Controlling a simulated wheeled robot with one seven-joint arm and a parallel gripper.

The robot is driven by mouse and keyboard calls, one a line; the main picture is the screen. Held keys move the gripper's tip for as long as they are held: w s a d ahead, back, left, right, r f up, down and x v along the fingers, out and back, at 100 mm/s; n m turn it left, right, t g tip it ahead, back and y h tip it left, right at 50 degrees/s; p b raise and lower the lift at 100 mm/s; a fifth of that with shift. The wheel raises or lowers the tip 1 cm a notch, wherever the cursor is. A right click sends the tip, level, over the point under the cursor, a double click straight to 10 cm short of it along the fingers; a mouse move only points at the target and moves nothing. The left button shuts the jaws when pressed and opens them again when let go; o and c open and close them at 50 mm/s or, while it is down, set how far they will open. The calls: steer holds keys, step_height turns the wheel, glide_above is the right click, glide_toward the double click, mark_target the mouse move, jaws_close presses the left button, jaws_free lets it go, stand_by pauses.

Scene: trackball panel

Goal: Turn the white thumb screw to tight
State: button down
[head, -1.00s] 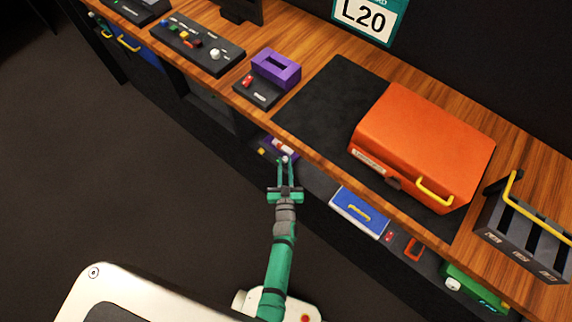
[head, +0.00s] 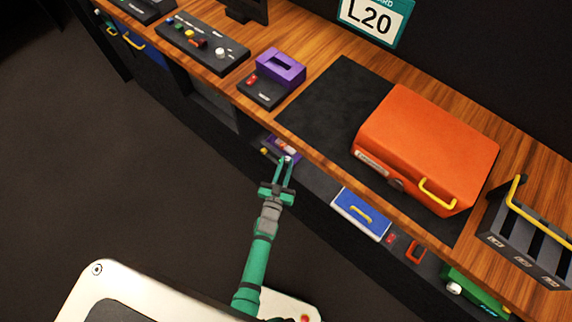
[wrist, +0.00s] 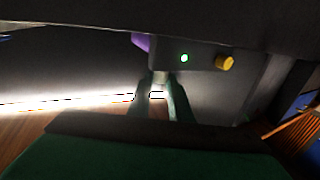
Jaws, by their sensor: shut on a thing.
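The white thumb screw (wrist: 159,77) shows as a small pale shape between my fingertips in the wrist view, mostly hidden by them. It sits on the front of a dark panel (wrist: 205,57) under the bench edge. My gripper (head: 287,161) is shut on it, reaching in from the front below the bench. The same gripper shows in the wrist view (wrist: 160,88). A green light (wrist: 184,58) is lit on the panel to the right of the screw. Any marking of the screw's tightness is not readable.
A yellow knob (wrist: 225,63) is right of the light, and a purple part (wrist: 140,42) is left of it. The wooden bench edge (head: 325,164) overhangs the panel. A blue drawer front (head: 360,213) is further right. The floor in front is clear.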

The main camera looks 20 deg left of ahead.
stand_by(0.4)
steer(key=c, duration=1.6)
jaws_free()
steer(key=shift+s+d, duration=0.2)
steer(key=shift+s, duration=2.5)
steer(key=shift+s+d, duration=0.15)
steer(key=shift+s, duration=2.55)
